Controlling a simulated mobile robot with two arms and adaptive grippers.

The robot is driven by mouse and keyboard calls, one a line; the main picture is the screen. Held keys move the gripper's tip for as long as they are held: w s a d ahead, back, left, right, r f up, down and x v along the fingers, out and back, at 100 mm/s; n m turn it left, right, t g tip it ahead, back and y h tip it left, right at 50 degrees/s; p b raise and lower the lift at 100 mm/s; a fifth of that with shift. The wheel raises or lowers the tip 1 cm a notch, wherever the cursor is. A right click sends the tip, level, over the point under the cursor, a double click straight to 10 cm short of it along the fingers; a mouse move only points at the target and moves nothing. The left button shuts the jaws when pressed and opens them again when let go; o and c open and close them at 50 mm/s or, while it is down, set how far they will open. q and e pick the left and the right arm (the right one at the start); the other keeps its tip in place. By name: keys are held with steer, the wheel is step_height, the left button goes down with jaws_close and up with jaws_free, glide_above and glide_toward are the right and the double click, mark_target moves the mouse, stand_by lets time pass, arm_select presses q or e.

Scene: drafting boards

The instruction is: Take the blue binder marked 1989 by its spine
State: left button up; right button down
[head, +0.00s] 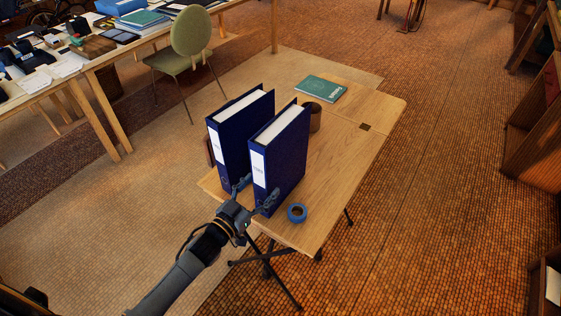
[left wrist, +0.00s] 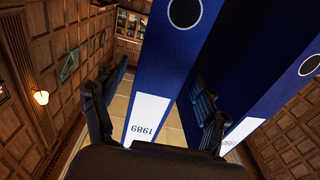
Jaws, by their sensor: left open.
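The blue binder marked 1989 (left wrist: 168,70) stands upright; its white label shows upside down in the left wrist view. In the head view it is the right one of two blue binders (head: 284,152) on the small wooden table. My left gripper (head: 254,194) is open at the lower part of its spine. One finger is on each side of the binder, and one reaches into the gap between the binders; I cannot tell whether they touch it. The other blue binder (head: 240,128) stands close on the left, its label seemingly 1990 (left wrist: 241,132). My right gripper is not in view.
A blue tape roll (head: 297,213) lies near the table's front edge, right of the binders. A dark brown cup (head: 313,119) stands behind them, and a green book (head: 320,89) lies farther back. The table's right side (head: 350,150) is clear. A green chair (head: 190,38) stands beyond.

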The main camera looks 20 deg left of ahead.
mark_target(282, 161)
arm_select(q)
steer(key=shift+w+d, duration=0.1)
steer(key=shift+w, duration=0.3)
steer(key=shift+w+d, duration=0.25)
steer(key=shift+w, duration=0.3)
steer(key=x, duration=0.4)
steer(key=shift+d+f+p, duration=0.1)
steer(key=shift+p, duration=0.3)
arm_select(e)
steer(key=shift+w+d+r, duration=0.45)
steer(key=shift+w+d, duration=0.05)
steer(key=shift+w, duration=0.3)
arm_select(q)
jaws_close()
steer(key=shift+w, duration=0.1)
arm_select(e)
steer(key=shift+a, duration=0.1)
